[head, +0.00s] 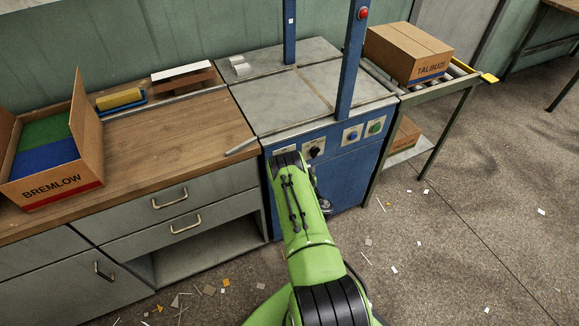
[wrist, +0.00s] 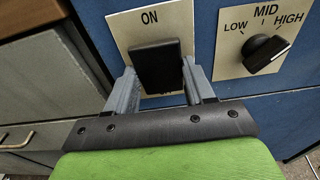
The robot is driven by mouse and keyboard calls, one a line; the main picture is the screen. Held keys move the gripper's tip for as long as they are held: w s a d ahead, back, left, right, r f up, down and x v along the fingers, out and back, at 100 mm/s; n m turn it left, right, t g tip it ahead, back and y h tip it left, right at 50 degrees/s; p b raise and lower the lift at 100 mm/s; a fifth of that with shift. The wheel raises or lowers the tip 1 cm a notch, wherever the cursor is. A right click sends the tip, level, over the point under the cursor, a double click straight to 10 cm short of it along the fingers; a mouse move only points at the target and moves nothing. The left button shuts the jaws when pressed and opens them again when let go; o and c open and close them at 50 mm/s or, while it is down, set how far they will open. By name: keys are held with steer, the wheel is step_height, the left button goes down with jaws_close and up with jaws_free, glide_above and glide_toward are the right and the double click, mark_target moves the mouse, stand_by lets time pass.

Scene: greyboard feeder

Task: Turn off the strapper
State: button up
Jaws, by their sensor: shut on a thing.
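The strapper (head: 340,185) is a blue cabinet with a grey top and blue posts, right of the wooden counter in the head view. In the wrist view, a black switch (wrist: 157,62) stands out from a beige plate (wrist: 118,30) marked ON above it. My gripper (wrist: 158,75) is shut on this switch, one grey finger on each side. The plate's lower part is mostly hidden by my gripper. In the head view, my green arm covers the gripper and most of this plate.
Right of the switch is a black knob (wrist: 266,48) marked LOW, MID, HIGH. Farther right are a blue button (head: 352,135) and a green button (head: 376,127). A red button (head: 363,13) is on the post. A carton (head: 410,52) sits on the rollers.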

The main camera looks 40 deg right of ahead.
steer(key=shift+t, duration=0.6)
steer(key=shift+w+r, duration=0.1)
steer(key=o, duration=1)
steer(key=shift+o, duration=0.2)
